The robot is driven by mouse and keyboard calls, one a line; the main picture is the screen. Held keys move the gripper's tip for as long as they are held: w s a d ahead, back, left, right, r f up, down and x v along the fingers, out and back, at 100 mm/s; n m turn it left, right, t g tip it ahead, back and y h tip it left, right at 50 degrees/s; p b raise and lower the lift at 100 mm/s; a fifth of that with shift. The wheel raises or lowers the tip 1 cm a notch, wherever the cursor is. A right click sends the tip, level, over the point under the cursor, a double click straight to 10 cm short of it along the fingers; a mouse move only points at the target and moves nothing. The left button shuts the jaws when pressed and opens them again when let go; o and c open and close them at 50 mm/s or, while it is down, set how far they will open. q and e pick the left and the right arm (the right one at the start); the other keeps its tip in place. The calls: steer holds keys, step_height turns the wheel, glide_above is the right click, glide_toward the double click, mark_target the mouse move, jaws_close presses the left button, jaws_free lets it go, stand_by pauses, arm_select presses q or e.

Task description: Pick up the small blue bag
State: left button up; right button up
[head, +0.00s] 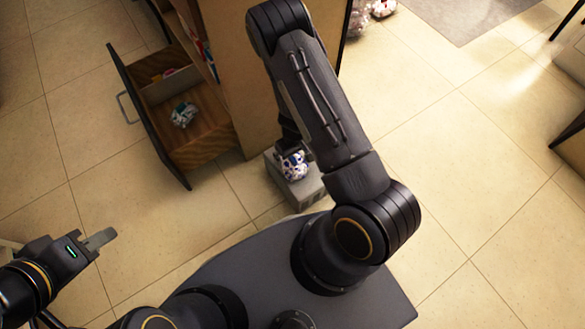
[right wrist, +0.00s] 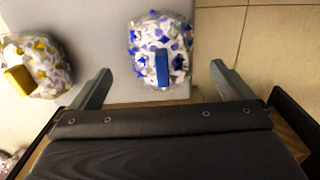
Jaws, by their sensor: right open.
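The small blue bag, white with blue patches and a solid blue label (right wrist: 162,66), lies on a light grey surface in the right wrist view. In the head view the blue bag (head: 294,167) sits on top of a grey block (head: 307,192) beside the wooden cabinet. My right gripper (right wrist: 162,78) is open, with one finger on each side of the bag in the picture and a gap to each finger. In the head view it points down just above the bag, its fingers mostly hidden. My left gripper (head: 103,239) is empty, far to the left over the floor.
A similar bag with yellow patches (right wrist: 36,66) lies left of the right gripper. An open drawer (head: 200,150) holding a greenish-white bag (head: 184,114) juts from the wooden cabinet (head: 245,75).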

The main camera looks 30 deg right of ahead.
mark_target(293, 163)
steer(key=f+b, duration=0.1)
steer(key=f, duration=0.2)
steer(key=f+b, duration=0.2)
steer(key=f, duration=0.2)
steer(key=shift+w+a, duration=0.2)
steer(key=shift+r, duration=0.1)
steer(key=c, duration=0.9)
